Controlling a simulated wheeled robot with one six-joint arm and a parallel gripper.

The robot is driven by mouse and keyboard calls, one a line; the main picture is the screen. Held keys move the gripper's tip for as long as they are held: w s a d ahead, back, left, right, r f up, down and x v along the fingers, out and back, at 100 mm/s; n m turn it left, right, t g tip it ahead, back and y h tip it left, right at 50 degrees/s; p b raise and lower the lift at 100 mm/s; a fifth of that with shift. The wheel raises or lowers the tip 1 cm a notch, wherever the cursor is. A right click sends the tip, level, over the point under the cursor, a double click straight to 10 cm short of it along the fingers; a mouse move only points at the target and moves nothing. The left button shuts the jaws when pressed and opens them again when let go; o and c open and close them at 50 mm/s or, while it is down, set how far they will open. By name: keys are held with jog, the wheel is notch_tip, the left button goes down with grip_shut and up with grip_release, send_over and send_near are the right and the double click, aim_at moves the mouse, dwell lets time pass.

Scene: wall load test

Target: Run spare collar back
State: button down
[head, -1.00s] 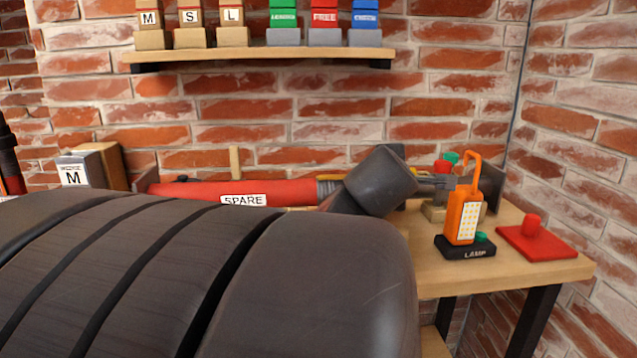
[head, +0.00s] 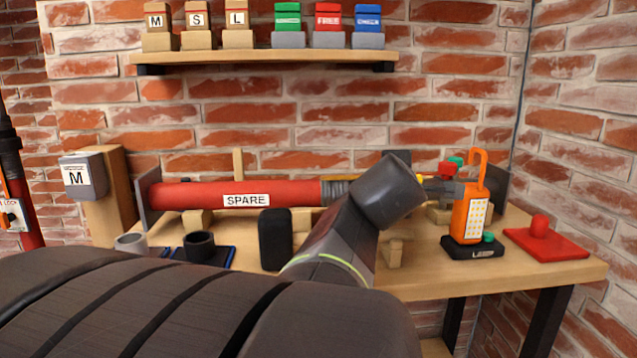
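The spare is a red pipe (head: 290,194) with a white SPARE label, lying level along the back of the bench. Grey parts that look like my gripper (head: 441,187) show just right of the wrist, behind the orange lamp. Its fingers are too small and covered to tell whether they are open or what they touch.
The orange lamp (head: 468,216) stands on a black base close to the grey parts. A red plate with a knob (head: 542,238) is at the bench's right. A shelf (head: 265,57) hangs above.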

jog(key=shift+s+f+b, duration=0.1)
jog(key=shift+f+b, duration=0.15)
jog(key=shift+b, duration=0.05)
dwell(0.5)
jog(key=c, duration=1.2)
grip_release()
jog(key=shift+a, duration=0.1)
jog(key=shift+r, duration=0.1)
